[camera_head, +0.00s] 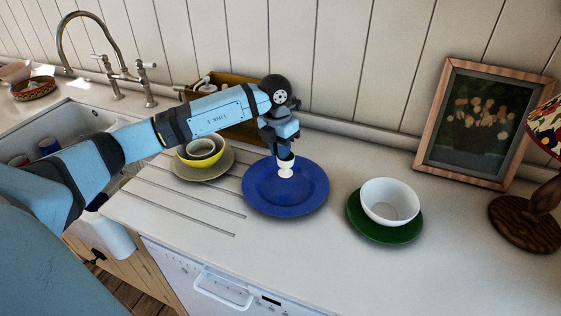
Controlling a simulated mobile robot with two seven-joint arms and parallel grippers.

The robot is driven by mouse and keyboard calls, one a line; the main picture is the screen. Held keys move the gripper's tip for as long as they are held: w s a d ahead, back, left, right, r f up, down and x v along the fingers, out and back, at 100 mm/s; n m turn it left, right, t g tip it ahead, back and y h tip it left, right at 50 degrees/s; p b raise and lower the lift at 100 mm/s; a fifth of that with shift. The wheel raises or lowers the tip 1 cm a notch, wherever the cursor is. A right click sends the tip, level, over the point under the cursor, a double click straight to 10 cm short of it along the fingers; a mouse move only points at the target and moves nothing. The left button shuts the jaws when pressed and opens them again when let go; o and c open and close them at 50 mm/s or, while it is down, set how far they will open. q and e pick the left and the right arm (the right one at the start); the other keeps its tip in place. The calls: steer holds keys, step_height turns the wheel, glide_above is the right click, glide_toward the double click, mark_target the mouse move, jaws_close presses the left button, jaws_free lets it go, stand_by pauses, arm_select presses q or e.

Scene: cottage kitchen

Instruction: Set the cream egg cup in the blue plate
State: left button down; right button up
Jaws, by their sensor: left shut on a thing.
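The cream egg cup (285,171) is upright over the middle of the blue plate (257,199). My left gripper (285,153) points down from above and is shut on the egg cup's upper part. The fingers hide some of its rim. I cannot tell whether the egg cup's foot touches the plate or hangs just above it. The blue plate lies flat on the white counter. My right gripper is not in view.
Left of the blue plate, a yellow bowl (218,158) with a smaller bowl inside stands on an olive plate (207,176). To the right, a white bowl (381,214) sits on a green plate (367,234). A framed picture (480,125) leans at the back wall. A sink (73,124) lies left.

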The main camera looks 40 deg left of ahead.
mark_target(280, 164)
arm_select(q)
step_height(280, 164, down, 4)
steer(key=shift+f, duration=0.25)
steer(key=shift+f, duration=0.35)
steer(key=c, duration=1.1)
jaws_free()
